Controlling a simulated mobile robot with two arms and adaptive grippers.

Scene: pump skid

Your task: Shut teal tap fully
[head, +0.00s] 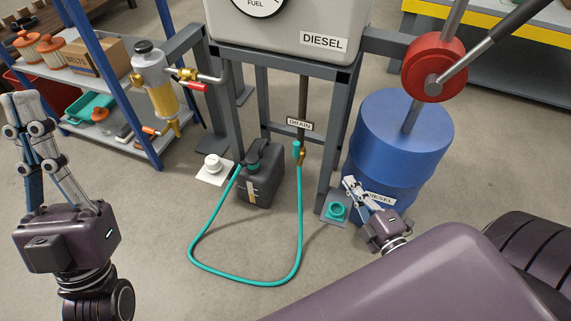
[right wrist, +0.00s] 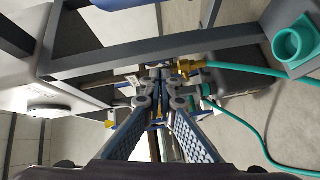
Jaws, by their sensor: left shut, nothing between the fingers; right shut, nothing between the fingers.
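The teal tap (head: 296,148) is small and sits on the brass drain valve (head: 303,157) below the DRAIN label, under the diesel tank. Its exact handle angle is hard to tell. In the right wrist view the brass valve (right wrist: 190,67) is just beyond and right of the fingertips. My right gripper (head: 348,182) is shut and empty, right of and nearer than the tap, in front of the blue drum; it also shows in the right wrist view (right wrist: 159,75). No contact with the tap is visible. My left gripper (head: 20,98) is shut and empty at the far left.
A teal hose (head: 248,283) loops over the floor from the valve to a dark jerrycan (head: 262,185). Grey frame legs (head: 333,150) stand beside the tap. A blue drum (head: 400,145) is at right. Shelves (head: 85,75) stand left.

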